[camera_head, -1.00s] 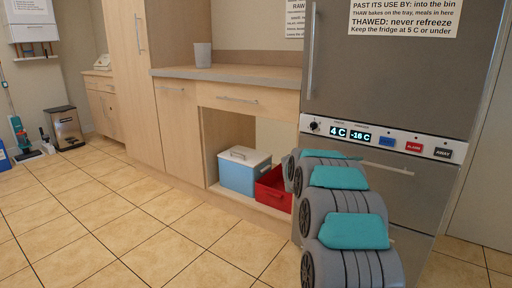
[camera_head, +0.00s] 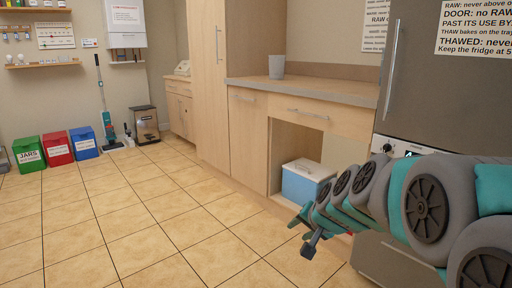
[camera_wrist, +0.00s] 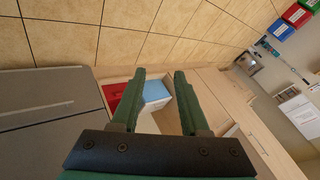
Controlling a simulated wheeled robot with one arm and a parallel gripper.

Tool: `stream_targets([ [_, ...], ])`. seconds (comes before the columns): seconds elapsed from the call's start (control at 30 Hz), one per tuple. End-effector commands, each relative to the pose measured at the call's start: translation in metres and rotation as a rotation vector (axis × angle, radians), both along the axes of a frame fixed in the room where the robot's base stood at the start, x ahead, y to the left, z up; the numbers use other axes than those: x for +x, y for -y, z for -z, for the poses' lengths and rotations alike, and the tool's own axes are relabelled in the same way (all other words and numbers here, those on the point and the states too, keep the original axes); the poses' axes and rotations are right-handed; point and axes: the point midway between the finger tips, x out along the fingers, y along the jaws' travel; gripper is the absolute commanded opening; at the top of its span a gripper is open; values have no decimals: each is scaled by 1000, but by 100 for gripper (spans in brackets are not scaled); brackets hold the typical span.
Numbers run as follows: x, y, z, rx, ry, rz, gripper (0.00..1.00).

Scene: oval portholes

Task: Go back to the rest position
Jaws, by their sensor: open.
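My gripper (camera_head: 309,236) shows in the head view at the end of my grey and teal arm, in front of the low cupboard opening. In the wrist view the two green fingers of my gripper (camera_wrist: 160,75) stand apart with nothing between them that they touch. The arm reaches in from the right edge of the head view and covers part of the fridge front.
A grey fridge (camera_head: 432,95) stands at the right. A blue cooler box (camera_head: 306,184) sits in the open cupboard, with a red crate (camera_wrist: 115,91) beside it. Green (camera_head: 28,153), red (camera_head: 58,148) and blue bins (camera_head: 84,142) stand far left. The tiled floor is clear.

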Motion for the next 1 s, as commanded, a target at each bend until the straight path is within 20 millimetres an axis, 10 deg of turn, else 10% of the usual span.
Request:
stream_targets([
  [0.2, -146, -15, 40, -160, -288, -295, 45],
  [0.5, -313, 22, 70, -337, -651, -543, 45],
  [0.7, -354, 38, 72, -379, -748, -590, 45],
  [1.0, -356, 39, 72, -380, -754, -593, 45],
])
